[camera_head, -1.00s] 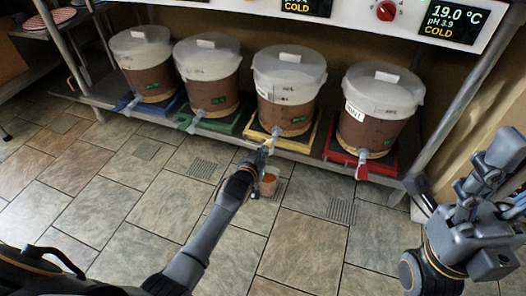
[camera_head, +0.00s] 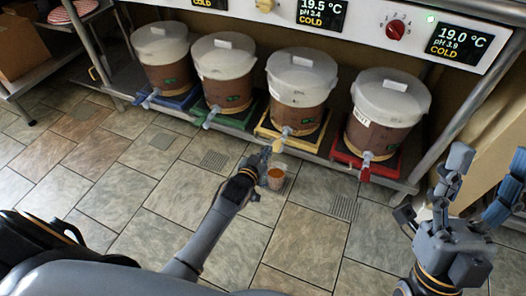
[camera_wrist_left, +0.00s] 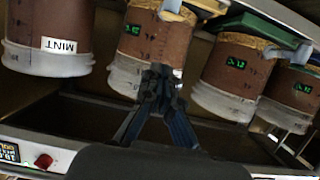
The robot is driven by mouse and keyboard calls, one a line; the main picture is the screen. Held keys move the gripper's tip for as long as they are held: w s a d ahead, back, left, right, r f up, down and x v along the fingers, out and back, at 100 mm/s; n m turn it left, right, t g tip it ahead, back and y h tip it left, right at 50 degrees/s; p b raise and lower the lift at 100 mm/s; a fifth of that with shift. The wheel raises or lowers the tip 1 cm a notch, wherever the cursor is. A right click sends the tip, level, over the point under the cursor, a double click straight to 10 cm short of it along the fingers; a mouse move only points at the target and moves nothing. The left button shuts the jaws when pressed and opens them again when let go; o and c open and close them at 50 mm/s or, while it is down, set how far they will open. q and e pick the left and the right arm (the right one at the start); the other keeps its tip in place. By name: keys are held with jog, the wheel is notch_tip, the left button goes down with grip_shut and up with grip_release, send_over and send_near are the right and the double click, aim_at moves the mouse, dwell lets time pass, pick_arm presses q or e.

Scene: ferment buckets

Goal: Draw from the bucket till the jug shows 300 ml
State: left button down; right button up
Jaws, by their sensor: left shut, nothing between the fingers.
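The jug (camera_head: 277,178) is a small clear vessel on the floor below the yellow-tray bucket (camera_head: 300,85). It holds orange-brown liquid; its marks are too small to read. That bucket has a translucent top over brown contents, and a tap (camera_head: 284,134) at its front with a yellow part below. My left gripper (camera_head: 264,160) is shut and empty, just left of the jug and below the tap; touching cannot be told. In the left wrist view its fingertips (camera_wrist_left: 161,78) overlap a brown bucket (camera_wrist_left: 150,45) upside down. My right gripper (camera_head: 475,185) is open and empty at the right.
Similar buckets stand on blue (camera_head: 165,98), green (camera_head: 228,118) and red (camera_head: 365,160) trays on the low shelf. A control panel (camera_head: 365,22) with displays and knobs runs above. A rack post (camera_head: 462,100) stands at right.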

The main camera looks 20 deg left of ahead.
pick_arm(q)
jog(key=shift+p+v, duration=0.55)
jog(key=shift+v, duration=0.95)
pick_arm(e)
jog(key=w+f+g+h, duration=0.1)
jog(key=w+f+g, duration=0.2)
jog(key=w, duration=0.2)
jog(key=shift+a+g, duration=0.4)
jog(key=shift+a, duration=0.05)
pick_arm(q)
jog(key=shift+r, duration=0.1)
pick_arm(e)
jog(key=shift+w, duration=0.1)
